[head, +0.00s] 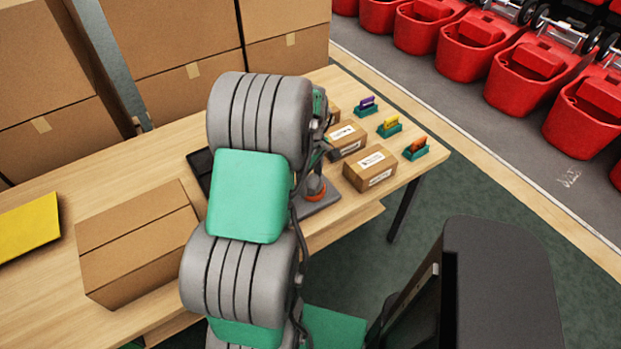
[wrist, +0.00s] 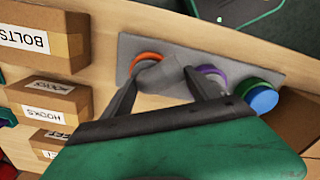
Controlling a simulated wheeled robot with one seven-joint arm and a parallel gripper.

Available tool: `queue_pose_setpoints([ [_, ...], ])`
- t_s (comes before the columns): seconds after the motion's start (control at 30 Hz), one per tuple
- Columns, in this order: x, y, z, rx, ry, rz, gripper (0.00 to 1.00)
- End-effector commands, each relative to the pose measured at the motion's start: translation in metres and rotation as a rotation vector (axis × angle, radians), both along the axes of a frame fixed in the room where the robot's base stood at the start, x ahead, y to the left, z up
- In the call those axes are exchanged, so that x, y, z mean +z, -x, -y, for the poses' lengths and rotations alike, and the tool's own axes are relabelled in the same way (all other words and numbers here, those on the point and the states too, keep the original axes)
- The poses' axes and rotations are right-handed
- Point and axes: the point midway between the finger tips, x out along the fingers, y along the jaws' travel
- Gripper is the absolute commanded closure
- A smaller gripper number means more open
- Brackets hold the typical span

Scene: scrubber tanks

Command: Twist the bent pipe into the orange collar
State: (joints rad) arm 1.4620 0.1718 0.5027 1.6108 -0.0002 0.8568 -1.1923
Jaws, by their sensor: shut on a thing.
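The bent pipe (wrist: 164,74) is a grey piece between the two dark fingers of my gripper (wrist: 160,90) in the wrist view. My gripper is shut on it. One end of the pipe overlaps the orange collar (wrist: 146,56), which sits on a grey plate (wrist: 128,46). How deep the pipe sits in the collar cannot be told. In the head view the orange collar (head: 316,195) shows just right of my arm, with the grey pipe (head: 314,182) over it. My arm hides much of the plate and gripper there.
A purple collar (wrist: 208,70) and a green collar with a blue piece (wrist: 262,97) share the plate. Labelled cardboard boxes (wrist: 45,40) stand beside it. On the table (head: 420,155) are coloured items in green holders (head: 416,150) and a large box (head: 140,245).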

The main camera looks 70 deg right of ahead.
Motion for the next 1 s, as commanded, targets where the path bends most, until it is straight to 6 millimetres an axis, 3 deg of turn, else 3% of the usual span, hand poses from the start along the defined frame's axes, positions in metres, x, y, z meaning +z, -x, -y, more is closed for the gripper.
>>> queue_pose_setpoints([
  [0.1,0.0007,-0.0022,0.0007,-0.102,0.000,0.000,0.75],
  [0.33,0.0002,-0.0024,0.0008,-0.118,0.000,0.000,0.75],
  [0.5,0.0003,-0.0047,0.0016,-0.244,0.000,0.000,0.75],
  [1.0,0.0000,-0.0070,0.0029,-0.376,0.000,0.000,0.75],
])
